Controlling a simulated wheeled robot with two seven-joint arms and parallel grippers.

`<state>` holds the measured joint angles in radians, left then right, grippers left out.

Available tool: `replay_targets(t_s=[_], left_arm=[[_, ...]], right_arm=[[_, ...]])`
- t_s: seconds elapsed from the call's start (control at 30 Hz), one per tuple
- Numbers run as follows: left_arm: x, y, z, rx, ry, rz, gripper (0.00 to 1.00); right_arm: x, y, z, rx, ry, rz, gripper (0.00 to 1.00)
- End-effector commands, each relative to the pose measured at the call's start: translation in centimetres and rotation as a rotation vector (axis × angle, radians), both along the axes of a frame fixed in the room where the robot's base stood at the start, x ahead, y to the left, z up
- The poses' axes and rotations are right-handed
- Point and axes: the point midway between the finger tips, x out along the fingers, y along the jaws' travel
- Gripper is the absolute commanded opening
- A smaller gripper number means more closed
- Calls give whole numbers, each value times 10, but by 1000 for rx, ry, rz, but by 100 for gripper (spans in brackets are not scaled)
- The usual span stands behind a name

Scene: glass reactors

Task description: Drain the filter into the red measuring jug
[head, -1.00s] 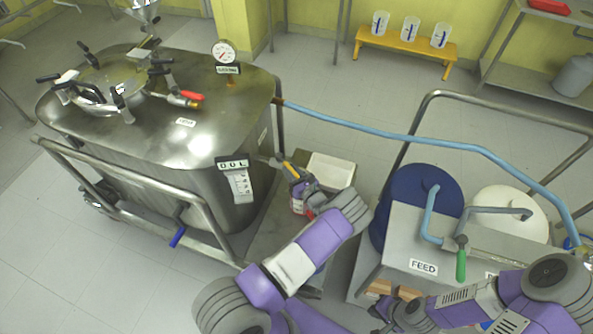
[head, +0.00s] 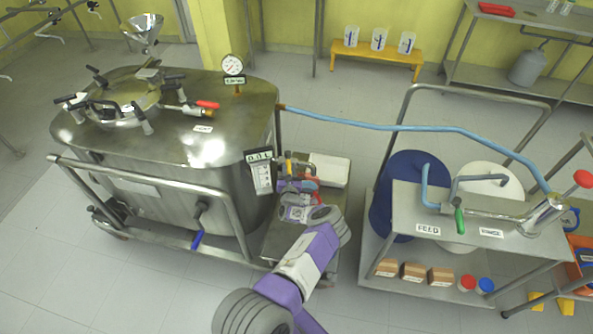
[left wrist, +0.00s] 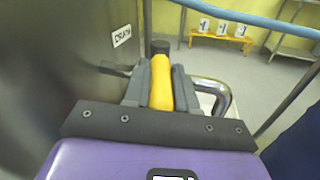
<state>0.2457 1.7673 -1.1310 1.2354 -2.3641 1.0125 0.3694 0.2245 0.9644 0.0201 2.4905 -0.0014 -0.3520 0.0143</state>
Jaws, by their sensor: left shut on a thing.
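The filter is the large steel vessel (head: 215,185) at the left of the head view. In the left wrist view a DRAIN label (left wrist: 122,36) sits on its wall. My left gripper (head: 294,182) is at the vessel's lower right side. In the left wrist view the left gripper (left wrist: 160,85) is shut on a yellow valve handle (left wrist: 161,80), with a bent steel pipe (left wrist: 215,88) beside it. Red bits show around the gripper in the head view, but I cannot tell whether they are the red measuring jug. My right gripper is out of view.
A white tray (head: 330,170) is beside the valve. A blue hose (head: 400,128) runs from the vessel to the FEED stand (head: 410,215) at right. A steel rail (head: 150,180) fronts the vessel. Clear jugs with blue marks (head: 379,38) stand on a yellow bench (head: 375,57).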

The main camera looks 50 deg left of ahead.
Motion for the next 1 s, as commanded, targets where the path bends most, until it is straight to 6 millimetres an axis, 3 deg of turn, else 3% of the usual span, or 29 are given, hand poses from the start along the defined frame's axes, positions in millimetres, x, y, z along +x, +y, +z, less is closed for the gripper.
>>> replay_targets(t_s=[0.5,0.53,0.67,1.0], left_arm=[[-3,5,-1,2,1,-11,0],[-3,5,-1,2,1,-11,29],[-2,5,0,2,1,-12,49],[-3,3,0,1,2,-13,52]], right_arm=[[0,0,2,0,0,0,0],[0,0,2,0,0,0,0],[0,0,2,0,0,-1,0],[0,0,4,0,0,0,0]])
